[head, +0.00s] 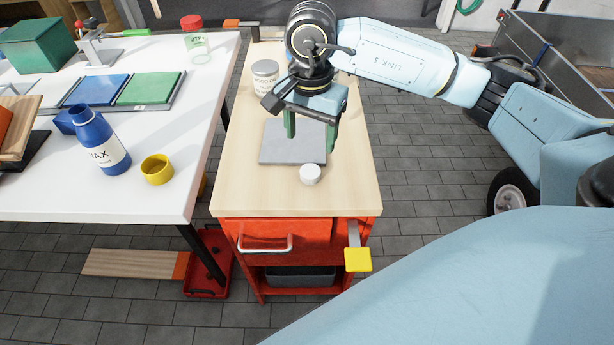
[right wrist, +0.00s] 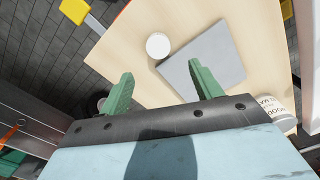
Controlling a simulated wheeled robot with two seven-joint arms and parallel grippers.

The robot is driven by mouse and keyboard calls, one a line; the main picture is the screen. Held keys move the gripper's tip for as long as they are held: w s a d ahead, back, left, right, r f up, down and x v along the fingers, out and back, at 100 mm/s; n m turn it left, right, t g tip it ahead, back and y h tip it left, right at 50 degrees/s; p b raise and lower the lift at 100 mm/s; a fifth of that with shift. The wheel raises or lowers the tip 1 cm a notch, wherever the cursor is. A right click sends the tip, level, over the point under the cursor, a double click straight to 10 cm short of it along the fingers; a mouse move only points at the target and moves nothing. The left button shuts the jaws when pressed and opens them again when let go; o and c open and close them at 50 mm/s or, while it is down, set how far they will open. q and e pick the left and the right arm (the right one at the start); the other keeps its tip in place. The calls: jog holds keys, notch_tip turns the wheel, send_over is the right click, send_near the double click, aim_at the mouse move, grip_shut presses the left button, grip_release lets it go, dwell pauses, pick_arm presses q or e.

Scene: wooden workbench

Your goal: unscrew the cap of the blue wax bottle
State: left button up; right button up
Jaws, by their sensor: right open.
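The blue wax bottle (head: 103,146), with a white label reading "WAX", stands on the white table at the left. Its narrow top is blue, and I cannot tell whether a cap is on it. A small white round lid-like piece (head: 310,174) lies on the wooden workbench and also shows in the right wrist view (right wrist: 158,46). My right gripper (head: 311,143) is open and empty above the grey plate, behind the white piece. Its two green fingers are apart in the right wrist view (right wrist: 160,70). My left gripper is not in view.
The grey plate (head: 279,151) lies on the workbench (head: 240,190). A labelled tin with a grey lid (head: 264,74) stands behind it. A yellow cup (head: 157,170) is beside the bottle. A red-lidded jar (head: 194,42) stands at the white table's back. A gap separates both tables.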

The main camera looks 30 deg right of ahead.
aim_at(310, 171)
notch_tip(310, 171, down, 4)
jog(key=shift+r+b, duration=0.15)
jog(key=shift+b, duration=0.15)
jog(key=shift+s+a+f+b, duration=0.15)
jog(key=shift+f+b, duration=0.2)
jog(key=shift+f, duration=1)
jog(key=shift+s+f+b, duration=0.1)
jog(key=shift+f+b, duration=0.2)
jog(key=shift+f, duration=1.05)
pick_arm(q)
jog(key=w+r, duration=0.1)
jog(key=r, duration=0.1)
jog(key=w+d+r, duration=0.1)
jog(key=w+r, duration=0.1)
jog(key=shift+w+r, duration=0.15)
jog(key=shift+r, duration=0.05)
pick_arm(e)
jog(key=c, duration=1.1)
jog(key=shift+r, duration=0.45)
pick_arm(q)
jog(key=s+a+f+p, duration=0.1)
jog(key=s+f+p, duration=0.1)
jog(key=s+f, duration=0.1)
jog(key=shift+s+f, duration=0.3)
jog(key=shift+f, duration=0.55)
pick_arm(e)
notch_tip(310, 171, up, 9)
jog(key=shift+r, duration=0.1)
